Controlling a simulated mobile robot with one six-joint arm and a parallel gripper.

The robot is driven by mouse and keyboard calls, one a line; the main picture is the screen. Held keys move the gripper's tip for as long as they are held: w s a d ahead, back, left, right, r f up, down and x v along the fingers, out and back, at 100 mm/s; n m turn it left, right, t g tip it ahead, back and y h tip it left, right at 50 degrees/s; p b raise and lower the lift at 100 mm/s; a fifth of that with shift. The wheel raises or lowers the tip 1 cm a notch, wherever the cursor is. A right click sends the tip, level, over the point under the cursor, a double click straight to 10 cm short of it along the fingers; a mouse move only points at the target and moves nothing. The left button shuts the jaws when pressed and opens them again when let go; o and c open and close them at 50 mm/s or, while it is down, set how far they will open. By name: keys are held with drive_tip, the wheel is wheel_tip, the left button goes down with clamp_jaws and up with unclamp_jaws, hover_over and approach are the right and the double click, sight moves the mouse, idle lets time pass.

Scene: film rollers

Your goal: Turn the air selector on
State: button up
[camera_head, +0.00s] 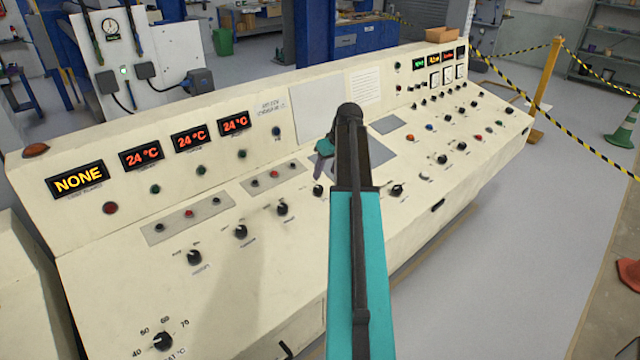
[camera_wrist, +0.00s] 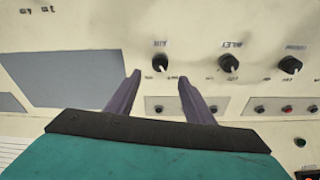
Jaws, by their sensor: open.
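The selector knob that appears to be labelled AIR (camera_wrist: 160,62) is a small black dial on the cream console, in the wrist view just beyond my fingertips. Its pointer setting is too small to read for sure. My gripper (camera_wrist: 159,77) is open and empty, with its two purple fingers apart and the knob lined up with the gap between them. Whether the fingers touch the panel cannot be told. In the head view my gripper (camera_head: 319,168) hangs over the middle of the console, close above a dark knob (camera_head: 318,190).
Similar black knobs (camera_head: 282,209) stand in a row to the left. Plates with buttons (camera_head: 188,219) lie behind them. An upright panel carries a yellow NONE display (camera_head: 80,180) and several red 24 °C displays (camera_head: 188,139). More knobs (camera_head: 441,159) crowd the right side.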

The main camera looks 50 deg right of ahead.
sight(319, 187)
drive_tip(key=shift+p+x, duration=1.25)
drive_tip(key=shift+x, duration=3.25)
drive_tip(key=c, duration=1)
drive_tip(key=shift+d, duration=0.15)
drive_tip(key=shift+c, duration=0.2)
